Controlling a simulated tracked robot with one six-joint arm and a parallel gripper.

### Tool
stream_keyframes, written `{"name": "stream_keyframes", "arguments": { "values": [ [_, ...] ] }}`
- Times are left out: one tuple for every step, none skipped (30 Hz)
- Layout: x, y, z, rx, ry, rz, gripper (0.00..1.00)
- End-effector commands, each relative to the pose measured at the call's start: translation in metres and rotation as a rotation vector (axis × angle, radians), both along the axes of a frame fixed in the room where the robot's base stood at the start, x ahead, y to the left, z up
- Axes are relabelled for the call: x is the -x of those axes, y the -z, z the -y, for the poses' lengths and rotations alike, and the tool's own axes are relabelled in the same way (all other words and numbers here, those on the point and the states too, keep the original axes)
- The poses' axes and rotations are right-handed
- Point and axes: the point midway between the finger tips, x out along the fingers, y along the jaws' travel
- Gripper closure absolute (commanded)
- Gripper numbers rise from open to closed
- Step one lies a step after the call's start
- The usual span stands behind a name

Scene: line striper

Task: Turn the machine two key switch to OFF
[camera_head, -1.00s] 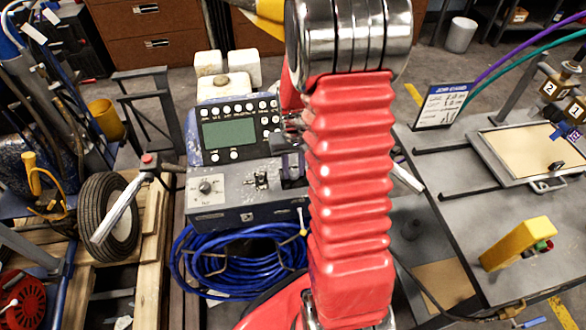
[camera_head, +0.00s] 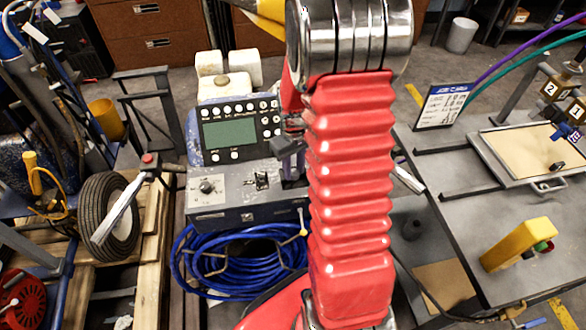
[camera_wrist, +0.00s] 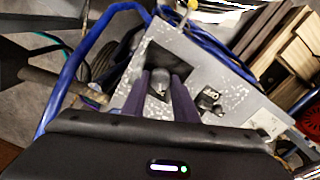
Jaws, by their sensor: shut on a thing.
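My gripper (camera_head: 293,181) reaches down to the right part of the grey control box, beside my red arm. In the wrist view its two purple fingers (camera_wrist: 161,80) are shut on a small grey piece, which I take to be the key switch (camera_wrist: 159,91), over a dark square area of the box top. In the head view my arm and gripper hide this switch. The control box (camera_head: 229,194) also carries a round dark knob (camera_head: 207,187) at left and a small black-and-metal switch (camera_head: 261,180) in the middle. I cannot read the OFF marking or the switch's position.
A console with a green screen (camera_head: 229,133) and several buttons stands behind the box. A coil of blue hose (camera_head: 205,270) hangs in front. A wheel (camera_head: 108,215) and wooden pallet are at left. A grey table (camera_head: 460,225) with a yellow block (camera_head: 518,244) is at right.

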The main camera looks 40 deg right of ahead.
Motion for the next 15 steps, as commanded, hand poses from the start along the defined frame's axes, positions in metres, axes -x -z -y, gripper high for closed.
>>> {"name": "stream_keyframes", "arguments": {
  "values": [
    [-0.0020,-0.0011,-0.0006,0.000,-0.001,0.004,0.96],
    [-0.0020,-0.0011,-0.0006,0.000,-0.001,0.004,0.72],
    [-0.0019,-0.0011,-0.0006,0.000,-0.001,0.004,0.70],
    [-0.0017,-0.0010,-0.0005,0.000,0.000,0.004,0.68],
    [-0.0015,-0.0009,-0.0004,0.000,0.000,0.003,0.65],
    [-0.0013,-0.0008,-0.0003,0.000,0.000,0.003,0.63],
    [-0.0010,-0.0007,-0.0003,0.000,0.000,0.002,0.61],
    [-0.0009,-0.0006,-0.0002,0.000,0.000,0.002,0.58],
    [-0.0007,-0.0005,-0.0001,0.000,0.001,0.002,0.56],
    [-0.0006,-0.0005,0.0000,0.000,0.001,0.001,0.55],
    [-0.0004,-0.0004,0.0001,0.000,0.001,0.001,0.55],
    [-0.0003,-0.0004,0.0001,0.000,0.001,0.001,0.55],
    [-0.0002,-0.0003,0.0002,0.000,0.001,0.001,0.55],
    [-0.0001,-0.0003,0.0002,0.000,0.001,0.001,0.55],
    [0.0000,-0.0003,0.0003,0.000,0.001,0.000,0.55]
  ]
}}
